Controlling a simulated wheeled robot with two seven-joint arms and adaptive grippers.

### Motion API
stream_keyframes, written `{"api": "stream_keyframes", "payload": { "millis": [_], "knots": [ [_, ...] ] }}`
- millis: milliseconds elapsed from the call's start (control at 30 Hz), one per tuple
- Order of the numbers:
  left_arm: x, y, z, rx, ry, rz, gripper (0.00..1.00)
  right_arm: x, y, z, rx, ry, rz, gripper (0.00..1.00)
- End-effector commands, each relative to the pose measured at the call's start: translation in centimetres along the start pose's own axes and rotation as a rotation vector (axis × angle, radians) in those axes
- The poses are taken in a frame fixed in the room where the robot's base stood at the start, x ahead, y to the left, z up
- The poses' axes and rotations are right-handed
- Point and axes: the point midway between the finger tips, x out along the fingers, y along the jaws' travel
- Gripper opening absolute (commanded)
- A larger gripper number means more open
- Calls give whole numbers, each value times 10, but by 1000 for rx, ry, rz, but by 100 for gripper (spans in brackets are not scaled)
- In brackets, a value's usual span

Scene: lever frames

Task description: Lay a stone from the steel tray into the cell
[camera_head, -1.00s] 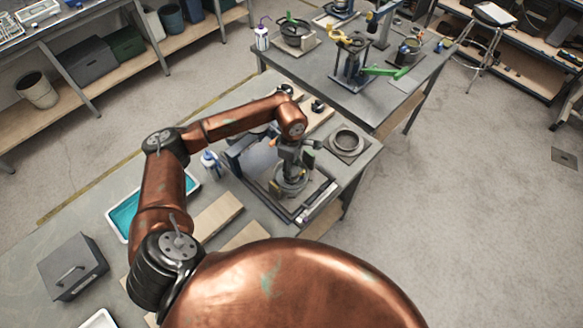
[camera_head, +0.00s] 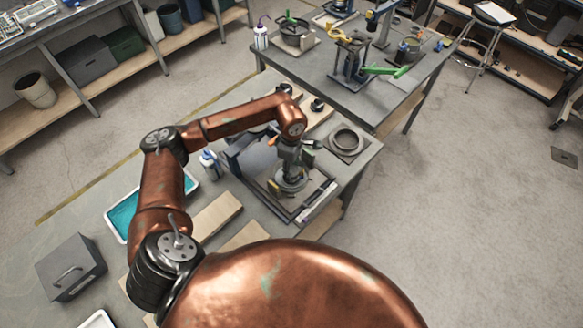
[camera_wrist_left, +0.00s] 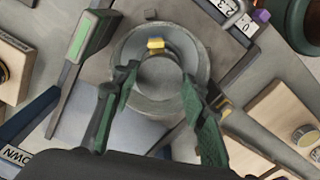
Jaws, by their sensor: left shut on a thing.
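My left gripper (camera_head: 292,166) points down over a round grey cell (camera_head: 291,184) in the frame on the near bench. In the left wrist view, its two green-padded fingers (camera_wrist_left: 158,80) are shut on a small round grey stone (camera_wrist_left: 158,76). The stone shows over the middle of the wider cell ring (camera_wrist_left: 135,50); I cannot tell whether it touches the cell floor. A small yellow part (camera_wrist_left: 155,44) shows at the stone's far edge. I cannot pick out the steel tray with certainty. My right gripper is not in view.
A round grey dish (camera_head: 346,141) sits right of the frame. A white-rimmed tray with teal inside (camera_head: 112,214), a bottle (camera_head: 210,165), wooden boards (camera_head: 216,216) and a grey box (camera_head: 71,267) stand to the left. A second bench (camera_head: 350,100) lies behind.

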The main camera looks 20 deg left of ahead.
Motion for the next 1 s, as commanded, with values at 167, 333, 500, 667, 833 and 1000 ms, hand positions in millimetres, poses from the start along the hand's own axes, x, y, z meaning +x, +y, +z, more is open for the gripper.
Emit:
{"api": "stream_keyframes", "payload": {
  "millis": [167, 333, 500, 667, 833, 1000],
  "knots": [
    [0, 0, 0, 0, 0, 1, 15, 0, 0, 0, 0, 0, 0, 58],
    [0, 0, 0, 0, 0, 1, 49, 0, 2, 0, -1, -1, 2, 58],
    [0, 0, 0, 0, 0, 0, 60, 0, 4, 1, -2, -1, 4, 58],
    [0, 0, 0, 0, 0, 0, 60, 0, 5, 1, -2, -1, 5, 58],
    [-3, 0, 0, 0, 0, 1, 60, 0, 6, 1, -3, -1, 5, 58],
    [-26, 2, 0, 0, 0, 4, 60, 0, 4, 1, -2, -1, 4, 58]
  ]
}}
